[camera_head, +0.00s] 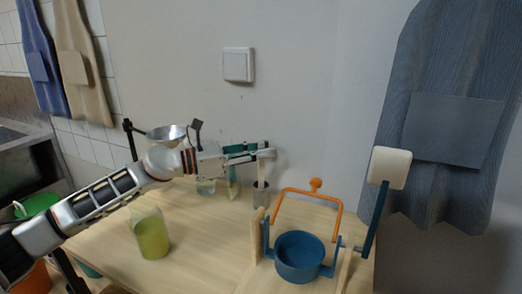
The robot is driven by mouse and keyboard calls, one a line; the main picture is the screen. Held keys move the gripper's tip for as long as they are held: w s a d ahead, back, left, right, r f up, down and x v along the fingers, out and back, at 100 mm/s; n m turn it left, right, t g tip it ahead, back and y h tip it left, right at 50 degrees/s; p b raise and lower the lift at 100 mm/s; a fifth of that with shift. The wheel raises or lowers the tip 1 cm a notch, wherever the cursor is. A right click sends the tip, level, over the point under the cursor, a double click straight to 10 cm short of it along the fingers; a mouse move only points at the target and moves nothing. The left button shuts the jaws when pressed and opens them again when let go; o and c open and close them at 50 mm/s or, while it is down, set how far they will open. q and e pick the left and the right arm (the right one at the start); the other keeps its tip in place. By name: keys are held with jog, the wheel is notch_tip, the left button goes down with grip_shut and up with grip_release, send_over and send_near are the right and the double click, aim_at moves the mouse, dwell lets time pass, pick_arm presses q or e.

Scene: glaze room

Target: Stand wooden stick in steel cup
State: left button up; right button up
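The wooden stick (261,171) is pale, thin and roughly upright. My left gripper (266,153) reaches in from the left and is shut on the stick's upper end. The steel cup (260,194) is a small grey cup standing on the table near the wall, directly below the gripper. The stick's lower end meets the cup's rim and appears to be inside it; how deep it goes is hidden. My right gripper is not in view.
A blue pot (299,262) with an orange handle frame (312,193) stands right of the cup. A yellow-green jar (151,237) stands at front left. A small glass (206,187) is left of the cup. A steel bowl (167,133) is behind my arm. The table's (205,245) middle is clear.

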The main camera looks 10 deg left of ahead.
pick_arm(q)
jog(key=v, duration=1.2)
dwell(0.6)
